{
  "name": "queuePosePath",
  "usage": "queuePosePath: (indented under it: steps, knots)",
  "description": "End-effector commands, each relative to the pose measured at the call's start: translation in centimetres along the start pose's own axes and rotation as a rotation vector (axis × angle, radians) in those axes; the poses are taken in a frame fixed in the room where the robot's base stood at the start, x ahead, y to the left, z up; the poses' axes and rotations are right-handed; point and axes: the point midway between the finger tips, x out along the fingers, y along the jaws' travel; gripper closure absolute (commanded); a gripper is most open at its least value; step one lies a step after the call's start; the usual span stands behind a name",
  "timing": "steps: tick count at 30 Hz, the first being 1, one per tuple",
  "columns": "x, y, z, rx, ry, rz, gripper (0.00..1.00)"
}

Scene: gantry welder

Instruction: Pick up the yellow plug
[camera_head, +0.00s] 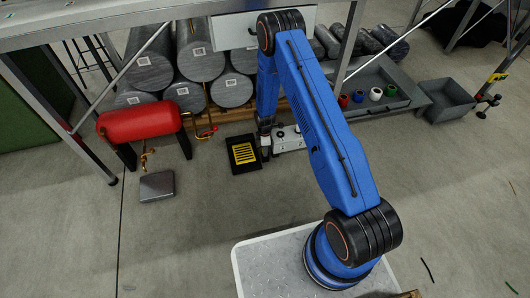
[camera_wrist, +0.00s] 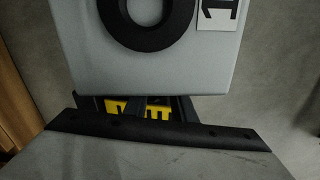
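I cannot make out a distinct yellow plug. In the head view, a black square piece with yellow bars (camera_head: 244,153) lies on the floor. Yellow shapes (camera_wrist: 157,109) in a dark recess also show in the wrist view, partly hidden behind a dark bar; I cannot tell whether they belong to the same piece. My gripper (camera_head: 265,147) points down at the right edge of the black piece, beside a light grey box with dark knobs (camera_head: 289,138). Its fingers are too small and dark to read, and the wrist view does not show them clearly.
A red tank (camera_head: 139,122) and a grey block (camera_head: 157,186) are to the left. Stacked grey cylinders (camera_head: 150,72) lie behind under a metal table. A grey tray (camera_head: 375,75) with coloured spools and a grey bin (camera_head: 447,98) are right. The front floor is mostly clear.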

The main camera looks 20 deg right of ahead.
Motion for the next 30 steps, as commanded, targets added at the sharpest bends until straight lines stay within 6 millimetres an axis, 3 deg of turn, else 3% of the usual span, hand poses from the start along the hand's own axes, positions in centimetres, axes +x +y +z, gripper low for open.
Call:
queuePosePath:
  steps: [13, 30]
  knots:
    - [-0.9, 0.1, 0.0, 0.000, 0.001, 0.002, 0.99]
    - [-9.1, 0.1, 0.0, 0.000, 0.000, 0.001, 0.99]
